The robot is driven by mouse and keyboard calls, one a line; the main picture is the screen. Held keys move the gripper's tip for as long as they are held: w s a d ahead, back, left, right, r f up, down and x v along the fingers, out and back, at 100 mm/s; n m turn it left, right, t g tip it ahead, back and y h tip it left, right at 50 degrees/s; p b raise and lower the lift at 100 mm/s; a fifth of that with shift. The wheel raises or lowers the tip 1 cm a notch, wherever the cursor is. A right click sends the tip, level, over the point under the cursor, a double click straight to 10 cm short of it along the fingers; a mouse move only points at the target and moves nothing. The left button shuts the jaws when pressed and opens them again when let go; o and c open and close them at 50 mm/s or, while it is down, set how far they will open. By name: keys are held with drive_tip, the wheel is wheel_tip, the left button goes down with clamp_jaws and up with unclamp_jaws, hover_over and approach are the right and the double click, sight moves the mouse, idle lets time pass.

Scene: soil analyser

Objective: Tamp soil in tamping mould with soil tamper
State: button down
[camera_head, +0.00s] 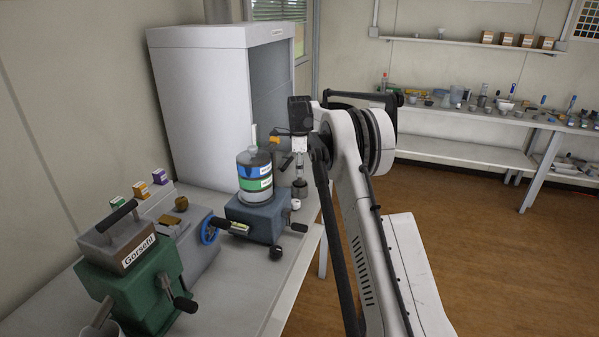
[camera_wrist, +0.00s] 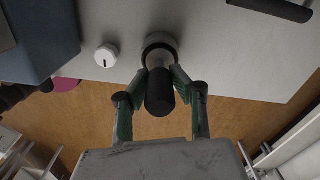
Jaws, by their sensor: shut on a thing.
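The soil tamper shows in the wrist view as a black rounded handle (camera_wrist: 160,96). My gripper (camera_wrist: 160,80) has its two green-sided fingers closed on this handle, one on each side. Beyond the handle is a round grey metal piece (camera_wrist: 160,41) near the table edge; I cannot tell how much of it is tamper and how much is mould. In the head view my gripper (camera_head: 299,160) points down over a small metal cylinder (camera_head: 300,188) at the table's right edge. The soil inside the mould is hidden.
A small white round piece (camera_wrist: 106,56) sits left of the metal piece. A blue-grey machine with a banded cylinder (camera_head: 256,178) stands close by on the left. A green machine (camera_head: 130,275) is nearer, a tall white cabinet (camera_head: 205,100) behind. Open floor lies right.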

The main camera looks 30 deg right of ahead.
drive_tip(key=shift+r, duration=0.85)
drive_tip(key=shift+r+p, duration=0.15)
drive_tip(key=shift+p, duration=0.15)
drive_tip(key=shift+r+p, duration=1.05)
drive_tip(key=shift+r, duration=1.3)
